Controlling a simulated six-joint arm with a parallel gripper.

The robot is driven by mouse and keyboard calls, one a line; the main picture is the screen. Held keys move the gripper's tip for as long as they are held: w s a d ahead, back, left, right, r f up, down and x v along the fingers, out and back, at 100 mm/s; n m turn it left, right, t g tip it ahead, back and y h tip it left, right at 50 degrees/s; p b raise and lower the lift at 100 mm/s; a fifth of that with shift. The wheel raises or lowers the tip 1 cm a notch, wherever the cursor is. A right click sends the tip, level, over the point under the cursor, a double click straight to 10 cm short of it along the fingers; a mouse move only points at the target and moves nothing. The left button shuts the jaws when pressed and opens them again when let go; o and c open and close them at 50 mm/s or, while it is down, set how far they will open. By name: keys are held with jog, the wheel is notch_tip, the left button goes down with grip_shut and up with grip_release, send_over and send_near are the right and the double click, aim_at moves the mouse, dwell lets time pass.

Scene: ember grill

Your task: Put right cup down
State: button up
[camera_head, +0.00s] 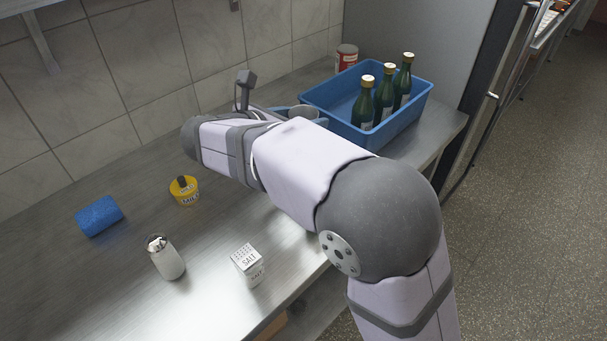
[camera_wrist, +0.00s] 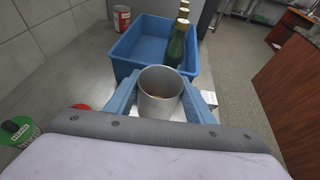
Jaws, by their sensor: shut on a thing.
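A grey metal cup (camera_wrist: 159,92) is held upright between the two blue fingers of my gripper (camera_wrist: 160,84). The wrist view looks down into its open mouth, and it appears empty. My gripper is shut on it, one finger on each side. I see no second cup.
The blue crate (camera_head: 416,106) holds several green bottles (camera_head: 384,92); a red can (camera_head: 346,57) stands behind it. A yellow tub (camera_head: 184,190), blue roll (camera_head: 99,216), glass shaker (camera_head: 165,257) and salt box (camera_head: 248,264) stand on the steel counter (camera_head: 110,285). A green-lidded container (camera_wrist: 17,130) shows left.

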jog(key=shift+f, duration=5)
jog(key=shift+f, duration=0.15)
jog(key=o, duration=1.1)
jog(key=shift+s+a+r, duration=0.1)
jog(key=shift+a+r, duration=0.05)
jog(key=shift+r, duration=0.05)
jog(key=v, duration=1.1)
jog(key=shift+s+a+r+b, duration=0.2)
jog(key=shift+s+b, duration=0.1)
jog(key=shift+b, duration=0.1)
jog(key=shift+w+r, duration=0.1)
